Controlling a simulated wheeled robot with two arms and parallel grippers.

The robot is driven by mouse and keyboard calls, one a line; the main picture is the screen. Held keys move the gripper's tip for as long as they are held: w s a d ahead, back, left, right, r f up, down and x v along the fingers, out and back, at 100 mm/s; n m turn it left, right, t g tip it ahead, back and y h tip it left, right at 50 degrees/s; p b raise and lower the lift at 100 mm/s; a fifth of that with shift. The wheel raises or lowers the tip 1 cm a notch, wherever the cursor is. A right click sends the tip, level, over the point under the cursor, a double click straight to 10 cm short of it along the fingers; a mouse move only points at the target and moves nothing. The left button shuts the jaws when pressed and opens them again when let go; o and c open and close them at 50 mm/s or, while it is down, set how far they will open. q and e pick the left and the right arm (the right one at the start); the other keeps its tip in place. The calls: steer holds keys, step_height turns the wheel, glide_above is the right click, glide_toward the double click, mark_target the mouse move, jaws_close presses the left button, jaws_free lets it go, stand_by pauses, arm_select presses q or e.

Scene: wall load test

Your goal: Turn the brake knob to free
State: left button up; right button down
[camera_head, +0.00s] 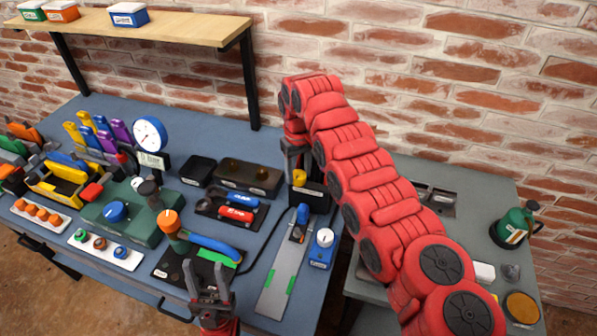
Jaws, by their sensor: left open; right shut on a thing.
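A blue knob (115,211) with a white pointer mark sits on top of a green box (138,231) at the left of the bench. No readable label shows whether this is the brake knob or which setting it points to. My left gripper (208,284) is open at the front edge of the bench, to the right of the knob and apart from it. My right gripper (297,158) points down at the back right of the bench, shut on what looks like a small yellow piece (299,178) at a dark holder. The red arm partly hides this grip.
An orange-topped post (168,220) and a blue lever (215,246) stand between the knob and my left gripper. A dial gauge (150,134) rises behind. A grey rail (280,281) and a blue gauge block (322,250) lie to the right. A shelf (150,28) overhangs the back left.

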steer(key=shift+c, duration=1.4)
jaws_free()
step_height(320, 180, up, 8)
steer(key=shift+a+r+b, duration=0.1)
steer(key=shift+b, duration=0.35)
step_height(320, 180, up, 8)
steer(key=p, duration=0.7)
glide_above(298, 174)
steer(key=shift+r+p, duration=0.55)
steer(key=shift+r, duration=0.05)
